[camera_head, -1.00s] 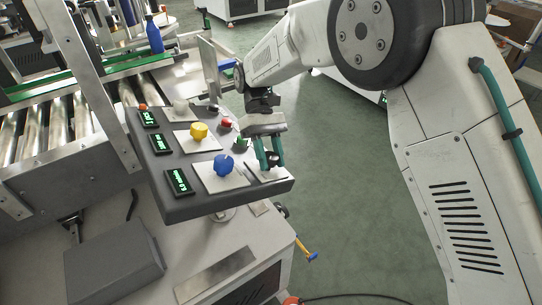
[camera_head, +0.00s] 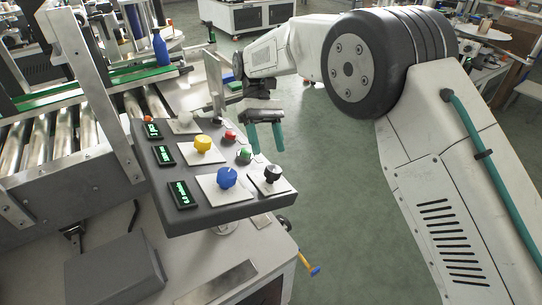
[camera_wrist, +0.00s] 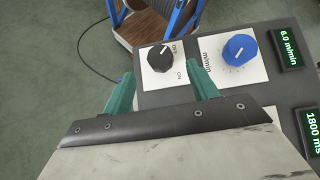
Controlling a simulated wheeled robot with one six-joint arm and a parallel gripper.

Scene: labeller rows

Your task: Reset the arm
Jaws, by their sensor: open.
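My gripper (camera_head: 266,138) has two teal fingers, apart and empty, above and beyond the right edge of the dark control panel (camera_head: 215,212). In the wrist view, my gripper (camera_wrist: 161,87) spreads its fingers on either side of the lower part of the picture. A black knob (camera_head: 272,174) stands clear of the fingers on a white plate. In the wrist view, the black knob (camera_wrist: 160,58) has OFF and ON marks, and its white line points toward the OFF side.
The panel also carries a blue knob (camera_head: 227,179), a yellow knob (camera_head: 202,144), a red button (camera_head: 230,136), a green button (camera_head: 244,156) and lit green displays. A metal post (camera_head: 105,90) and rollers stand left. A blue bottle (camera_head: 160,47) stands behind. Open floor (camera_head: 335,200) lies right.

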